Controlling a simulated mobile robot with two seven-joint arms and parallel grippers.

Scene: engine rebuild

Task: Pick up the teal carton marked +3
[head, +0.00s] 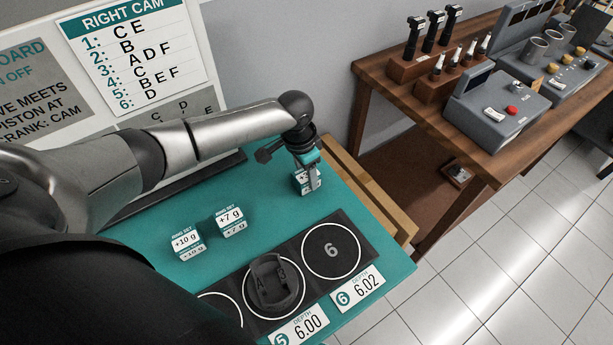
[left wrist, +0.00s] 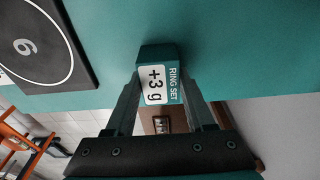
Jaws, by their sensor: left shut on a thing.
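The teal carton marked +3 g (left wrist: 159,82), with a white "RING SET" label, is between the fingers of my left gripper (left wrist: 165,100) in the left wrist view. The fingers are shut on its two sides. In the head view my left gripper (head: 308,172) points down over the teal mat's far right part, and the carton (head: 303,184) shows partly behind the fingers. I cannot tell for sure whether the carton touches the mat. My right gripper is not in view.
Two cartons, +10 g (head: 187,244) and +7 g (head: 231,220), stand on the teal mat (head: 140,232) to the left. A dark piston (head: 275,283) sits on a ringed spot beside the empty spot 6 (head: 331,262). A wooden bench (head: 400,85) with instruments stands at the right.

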